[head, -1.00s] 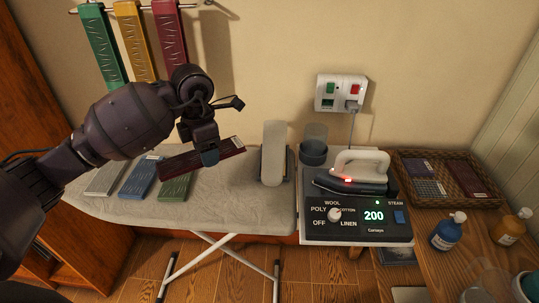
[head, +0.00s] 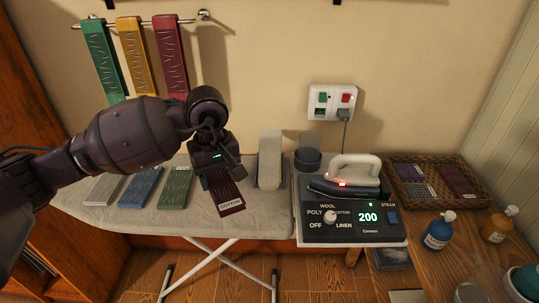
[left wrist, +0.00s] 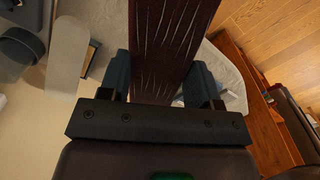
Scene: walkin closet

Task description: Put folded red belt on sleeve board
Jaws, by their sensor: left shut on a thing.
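My left gripper (head: 213,176) is shut on the folded red belt (head: 229,197), a dark red strip with a COTTON label at its near end. The belt points towards the front of the ironing board and seems to be held above it. In the left wrist view the belt (left wrist: 170,45) runs between both fingers. The sleeve board (head: 270,155), a narrow pale padded board with a rounded end, stands just right of the gripper, with nothing on its top. It also shows in the left wrist view (left wrist: 68,60). My right gripper is not in view.
Grey (head: 104,187), blue (head: 141,187) and green (head: 175,188) folded strips lie on the ironing board (head: 80,217) to the left. An iron (head: 345,182) sits on its station (head: 310,232) right of the sleeve board. Green, yellow and red strips hang from a wall rail.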

